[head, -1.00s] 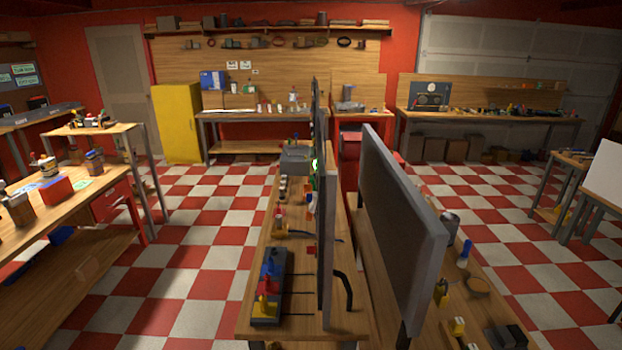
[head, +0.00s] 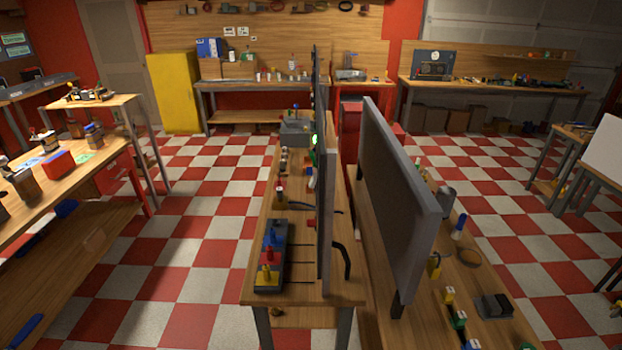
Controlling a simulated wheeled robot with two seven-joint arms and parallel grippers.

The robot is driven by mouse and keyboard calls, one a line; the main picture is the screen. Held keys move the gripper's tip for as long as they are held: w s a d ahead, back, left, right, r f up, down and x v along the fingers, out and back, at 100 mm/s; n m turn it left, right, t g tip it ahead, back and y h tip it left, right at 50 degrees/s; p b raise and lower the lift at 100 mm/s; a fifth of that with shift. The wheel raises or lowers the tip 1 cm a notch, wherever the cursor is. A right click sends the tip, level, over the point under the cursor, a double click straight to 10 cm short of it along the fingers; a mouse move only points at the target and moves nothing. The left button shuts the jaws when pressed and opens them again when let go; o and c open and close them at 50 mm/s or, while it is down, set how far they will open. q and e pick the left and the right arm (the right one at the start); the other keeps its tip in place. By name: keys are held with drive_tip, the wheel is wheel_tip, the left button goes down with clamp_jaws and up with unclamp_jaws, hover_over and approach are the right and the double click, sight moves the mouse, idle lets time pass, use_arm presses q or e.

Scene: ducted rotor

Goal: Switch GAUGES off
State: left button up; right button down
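I cannot make out any switch labelled GAUGES in the head view. A dark control box (head: 270,255) with red, yellow and blue parts lies on the bench left of the panel. A grey box (head: 294,132) stands at the bench's far end. Neither of my grippers shows in the head view.
A second bench with a large grey panel (head: 395,205) stands close on the right. A work table (head: 60,185) with small items is at the left. A yellow cabinet (head: 173,93) stands at the back. Checkered floor (head: 185,240) is clear between the left table and the middle bench.

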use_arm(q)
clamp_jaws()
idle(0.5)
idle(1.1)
